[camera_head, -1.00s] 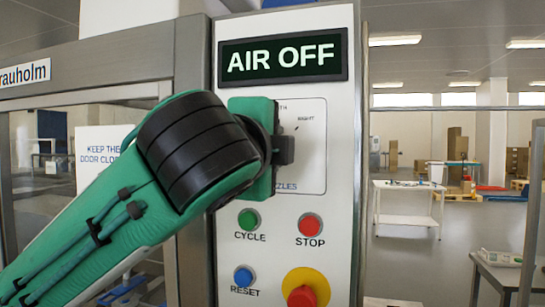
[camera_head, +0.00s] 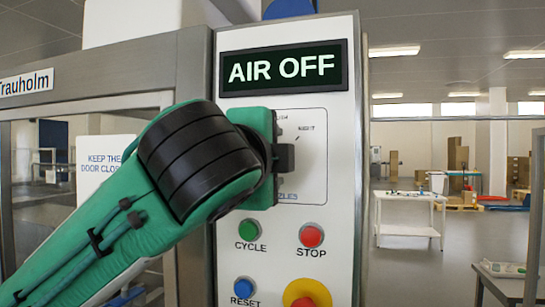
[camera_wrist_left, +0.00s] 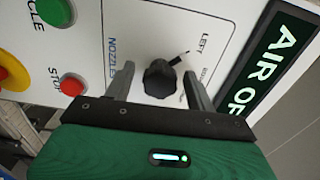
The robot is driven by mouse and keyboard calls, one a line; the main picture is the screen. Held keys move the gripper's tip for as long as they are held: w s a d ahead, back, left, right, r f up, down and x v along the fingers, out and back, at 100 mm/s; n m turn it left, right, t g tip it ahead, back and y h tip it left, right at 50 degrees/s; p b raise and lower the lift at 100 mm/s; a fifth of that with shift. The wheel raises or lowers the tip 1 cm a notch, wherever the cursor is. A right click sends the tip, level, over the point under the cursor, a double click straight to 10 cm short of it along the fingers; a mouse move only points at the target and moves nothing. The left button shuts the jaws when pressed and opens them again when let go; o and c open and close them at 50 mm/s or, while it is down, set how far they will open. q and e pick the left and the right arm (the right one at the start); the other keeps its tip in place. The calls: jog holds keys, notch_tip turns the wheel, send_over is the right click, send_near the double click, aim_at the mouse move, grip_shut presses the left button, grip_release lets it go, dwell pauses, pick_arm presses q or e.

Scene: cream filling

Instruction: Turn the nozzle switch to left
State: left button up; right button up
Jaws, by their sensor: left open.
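The nozzle switch is a black round knob (camera_wrist_left: 160,78) on the white panel, seen in the left wrist view. The LEFT label (camera_wrist_left: 205,43) with a short black tick is near it; another label beside it is partly hidden by a finger. Which way the knob points is unclear. My left gripper (camera_wrist_left: 159,82) is open, with one grey finger on each side of the knob; contact is not clear. A RIGHT label (camera_head: 306,128) shows there. My right gripper is not in view.
The display (camera_head: 282,68) above reads AIR OFF. Below are a green CYCLE button (camera_head: 249,229), a red STOP button (camera_head: 311,235), a blue RESET button (camera_head: 244,287) and a red-and-yellow emergency button (camera_head: 307,291).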

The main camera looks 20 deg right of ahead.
pick_arm(q)
jog(key=b+v, duration=0.4)
jog(key=v, duration=0.9)
jog(key=shift+s+a, duration=0.3)
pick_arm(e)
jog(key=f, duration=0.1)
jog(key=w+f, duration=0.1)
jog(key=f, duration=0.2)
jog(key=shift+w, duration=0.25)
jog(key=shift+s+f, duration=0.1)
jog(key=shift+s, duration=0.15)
